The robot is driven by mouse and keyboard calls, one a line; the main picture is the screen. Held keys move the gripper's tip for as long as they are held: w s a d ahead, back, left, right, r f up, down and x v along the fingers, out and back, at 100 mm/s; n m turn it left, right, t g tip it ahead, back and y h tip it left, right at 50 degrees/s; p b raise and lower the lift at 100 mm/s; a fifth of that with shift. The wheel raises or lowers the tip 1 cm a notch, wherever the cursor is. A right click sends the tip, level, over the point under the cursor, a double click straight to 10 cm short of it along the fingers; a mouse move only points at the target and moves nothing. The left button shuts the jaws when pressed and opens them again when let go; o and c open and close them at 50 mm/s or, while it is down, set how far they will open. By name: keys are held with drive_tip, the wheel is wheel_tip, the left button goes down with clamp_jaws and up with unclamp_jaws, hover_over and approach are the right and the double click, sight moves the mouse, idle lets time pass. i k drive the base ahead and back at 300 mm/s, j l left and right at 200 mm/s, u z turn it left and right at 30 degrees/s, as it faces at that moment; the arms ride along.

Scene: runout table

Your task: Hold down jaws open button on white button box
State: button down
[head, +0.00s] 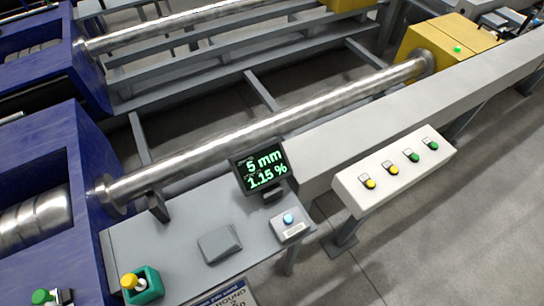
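The white button box (392,190) stands right of centre on a grey stand. It carries a row of buttons: two yellow ones (370,184) (393,170) at its left and two green ones (413,156) (434,146) at its right. A small plate with markings sits at each button, too small to read, so I cannot tell which is jaws open. My gripper is not in view.
A display (260,168) reads 5 mm and 1.15 %. A long steel bar (265,130) runs from the blue machine (85,160) to the yellow housing (440,45). A grey block (219,243) and a teal holder (145,286) are on the table. Open floor (465,225) lies at right.

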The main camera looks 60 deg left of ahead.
sight(371, 184)
drive_tip(key=u, duration=1.85)
drive_tip(key=z, duration=0.5)
